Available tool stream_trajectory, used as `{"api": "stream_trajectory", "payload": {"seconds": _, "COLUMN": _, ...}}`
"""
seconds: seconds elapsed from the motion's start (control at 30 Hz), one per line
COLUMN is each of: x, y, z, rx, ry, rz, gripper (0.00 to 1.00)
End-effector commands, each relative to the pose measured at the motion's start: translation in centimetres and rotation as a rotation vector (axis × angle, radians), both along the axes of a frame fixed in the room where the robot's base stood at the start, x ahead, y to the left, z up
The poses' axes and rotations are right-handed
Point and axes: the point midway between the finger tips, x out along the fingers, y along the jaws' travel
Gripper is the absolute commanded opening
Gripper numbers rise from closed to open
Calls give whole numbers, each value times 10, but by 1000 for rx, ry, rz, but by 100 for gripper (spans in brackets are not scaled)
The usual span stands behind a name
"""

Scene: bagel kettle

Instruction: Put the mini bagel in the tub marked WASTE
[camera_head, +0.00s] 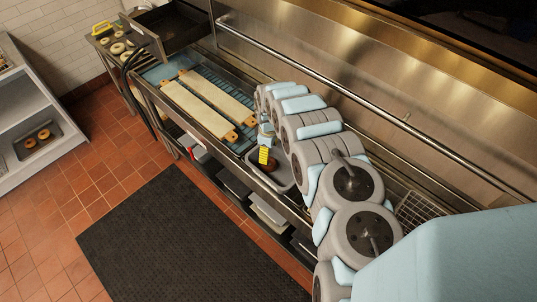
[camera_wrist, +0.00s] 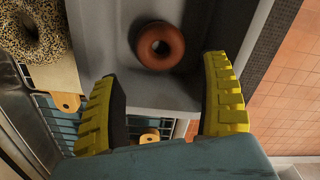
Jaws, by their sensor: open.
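A small plain brown bagel (camera_wrist: 176,46) lies in a grey tub (camera_wrist: 110,15) in the wrist view. The bagel (camera_head: 271,164) and the tub (camera_head: 287,187) also show in the head view, on the long counter and partly hidden by my arm. My gripper (camera_wrist: 162,85) is open and empty, its yellow fingers apart over the tub. The bagel sits beyond the fingertips, roughly between them in the picture. My gripper (camera_head: 265,155) appears above the tub in the head view. No WASTE marking is readable in either view.
Long boards (camera_head: 200,110) lie on the blue rack left of the tub. A seeded bagel (camera_wrist: 28,50) is at the wrist view's upper left. A metal rail (camera_head: 300,75) runs behind the counter. A wire basket (camera_head: 420,208) stands right of my arm. A dark mat (camera_head: 180,240) covers the floor.

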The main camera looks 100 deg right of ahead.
Motion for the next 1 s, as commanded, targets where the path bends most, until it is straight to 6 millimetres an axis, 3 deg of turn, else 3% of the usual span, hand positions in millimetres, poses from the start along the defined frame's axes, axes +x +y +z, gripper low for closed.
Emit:
{"api": "stream_trajectory", "payload": {"seconds": 0.5, "x": 0, "y": 0, "z": 36, "rx": -1, "ry": 0, "rz": -1, "gripper": 78}}
{"api": "stream_trajectory", "payload": {"seconds": 0.9, "x": 0, "y": 0, "z": 40, "rx": -1, "ry": 0, "rz": -1, "gripper": 78}}
{"api": "stream_trajectory", "payload": {"seconds": 1.0, "x": 8, "y": -3, "z": 37, "rx": -14, "ry": -5, "rz": 3, "gripper": 78}}
